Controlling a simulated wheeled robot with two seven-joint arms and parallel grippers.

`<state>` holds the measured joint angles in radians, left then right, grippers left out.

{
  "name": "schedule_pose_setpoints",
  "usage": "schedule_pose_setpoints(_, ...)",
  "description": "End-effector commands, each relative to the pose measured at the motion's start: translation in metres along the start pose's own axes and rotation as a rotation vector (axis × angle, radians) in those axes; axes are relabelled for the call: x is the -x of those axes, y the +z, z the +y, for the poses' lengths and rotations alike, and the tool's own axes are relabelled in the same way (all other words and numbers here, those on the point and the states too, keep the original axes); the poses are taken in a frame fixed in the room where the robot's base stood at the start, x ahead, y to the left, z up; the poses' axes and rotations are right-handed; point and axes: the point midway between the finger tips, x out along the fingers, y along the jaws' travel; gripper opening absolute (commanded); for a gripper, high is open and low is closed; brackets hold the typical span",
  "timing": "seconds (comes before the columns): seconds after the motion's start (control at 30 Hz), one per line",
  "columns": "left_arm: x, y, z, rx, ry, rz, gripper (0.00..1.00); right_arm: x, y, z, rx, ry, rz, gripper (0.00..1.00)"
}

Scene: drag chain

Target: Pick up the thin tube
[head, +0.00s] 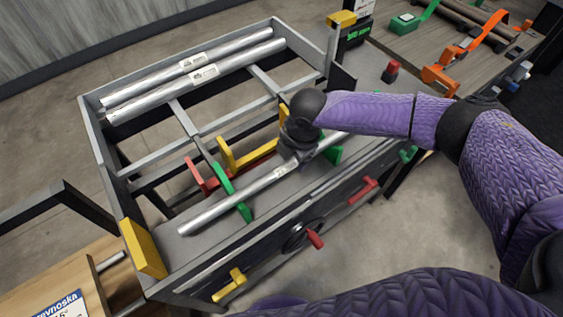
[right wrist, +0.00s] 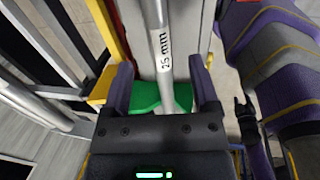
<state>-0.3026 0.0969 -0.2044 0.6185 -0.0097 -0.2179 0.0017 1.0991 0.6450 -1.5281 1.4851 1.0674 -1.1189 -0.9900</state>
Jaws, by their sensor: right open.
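The thin tube (head: 236,197) is silver and lies slanting along the front shelf of the metal frame, resting in coloured holders. In the right wrist view the thin tube (right wrist: 160,34) is marked "25 mm" and runs between my fingers. My right gripper (head: 299,152) is over the tube's right half and hides part of it. In the right wrist view my right gripper (right wrist: 162,80) is open, one finger on each side of the tube with a gap to each. I cannot make out my left gripper in either view.
Two thicker silver tubes (head: 204,74) lie across the back of the frame. A green holder (head: 230,192) and a yellow bracket (head: 247,156) stand by the thin tube. Red handles (head: 362,191) stick out in front. A wooden bench with an orange clamp (head: 440,78) is at right.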

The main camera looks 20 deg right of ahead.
Motion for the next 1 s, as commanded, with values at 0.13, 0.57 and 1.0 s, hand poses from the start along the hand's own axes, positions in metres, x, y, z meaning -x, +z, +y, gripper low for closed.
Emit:
schedule_pose_setpoints(0.13,-0.018,0.003,0.0,0.0,0.001,-0.006,0.59,-0.035,-0.004,0.0,0.0,-0.002,0.0,0.77)
schedule_pose_setpoints(0.57,-0.022,0.004,0.0,0.0,0.001,-0.006,0.59,-0.05,-0.003,0.001,-0.002,0.001,0.0,0.62)
schedule_pose_setpoints(1.0,-0.022,0.003,0.0,0.0,0.001,-0.006,0.59,-0.05,-0.003,0.001,-0.002,0.0,0.0,0.0)
